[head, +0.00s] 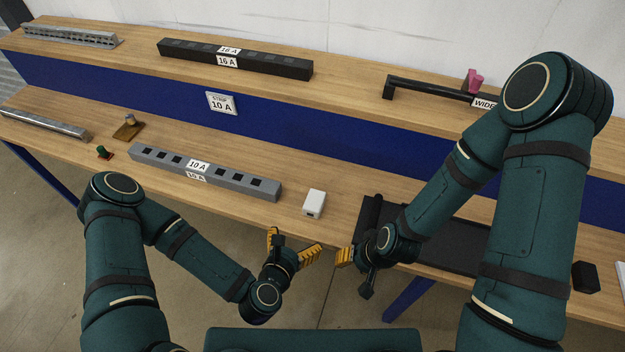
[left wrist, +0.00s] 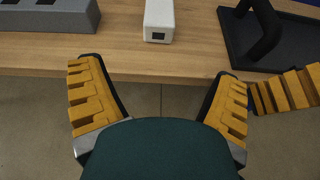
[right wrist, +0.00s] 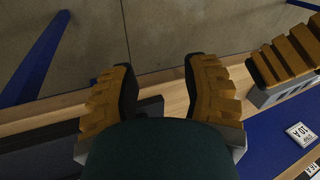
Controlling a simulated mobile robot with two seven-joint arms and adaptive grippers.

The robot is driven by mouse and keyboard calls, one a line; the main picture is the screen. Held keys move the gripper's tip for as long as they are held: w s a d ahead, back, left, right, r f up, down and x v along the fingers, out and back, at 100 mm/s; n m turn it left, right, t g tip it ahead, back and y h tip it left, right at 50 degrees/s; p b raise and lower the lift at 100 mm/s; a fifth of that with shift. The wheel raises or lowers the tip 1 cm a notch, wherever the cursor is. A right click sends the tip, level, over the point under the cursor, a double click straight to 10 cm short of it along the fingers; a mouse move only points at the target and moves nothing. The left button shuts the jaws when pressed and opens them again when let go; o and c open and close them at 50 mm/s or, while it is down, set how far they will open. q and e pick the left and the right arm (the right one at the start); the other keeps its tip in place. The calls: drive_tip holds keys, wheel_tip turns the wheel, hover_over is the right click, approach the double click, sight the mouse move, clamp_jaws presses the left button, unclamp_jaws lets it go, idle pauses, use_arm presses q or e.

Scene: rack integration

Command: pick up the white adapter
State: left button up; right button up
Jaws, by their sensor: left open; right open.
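The white adapter (head: 314,203) is a small white block with a dark socket on its near end. It stands on the lower wooden shelf, right of the grey 10 A power strip (head: 205,173). In the left wrist view the adapter (left wrist: 159,20) is at the top centre, beyond my open fingers. My left gripper (head: 294,250) is open and empty, in front of the shelf edge and short of the adapter. My right gripper (head: 354,265) is open and empty, right of the left one. In the right wrist view its fingers (right wrist: 160,92) are spread, and the adapter does not show.
A black tray with a handle (head: 450,244) lies right of the adapter, partly behind my right arm. A black 16 A strip (head: 235,60) is on the upper shelf. A small green-topped part (head: 104,152) and a brass part (head: 128,128) stand left. The two grippers are close together.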

sight(310, 211)
use_arm(q)
drive_tip(key=shift+n+t, duration=0.3)
drive_tip(key=shift+n, duration=0.2)
drive_tip(key=b+x, duration=0.1)
drive_tip(key=x, duration=0.1)
drive_tip(key=b+x, duration=0.1)
drive_tip(key=x, duration=0.2)
drive_tip(key=b+x, duration=0.1)
drive_tip(key=x, duration=0.1)
drive_tip(key=shift+w+r, duration=0.15)
drive_tip(key=shift+w, duration=0.25)
drive_tip(key=shift+b+x, duration=0.6)
drive_tip(key=shift+x, duration=2.6)
drive_tip(key=shift+d, duration=0.15)
drive_tip(key=c, duration=1.3)
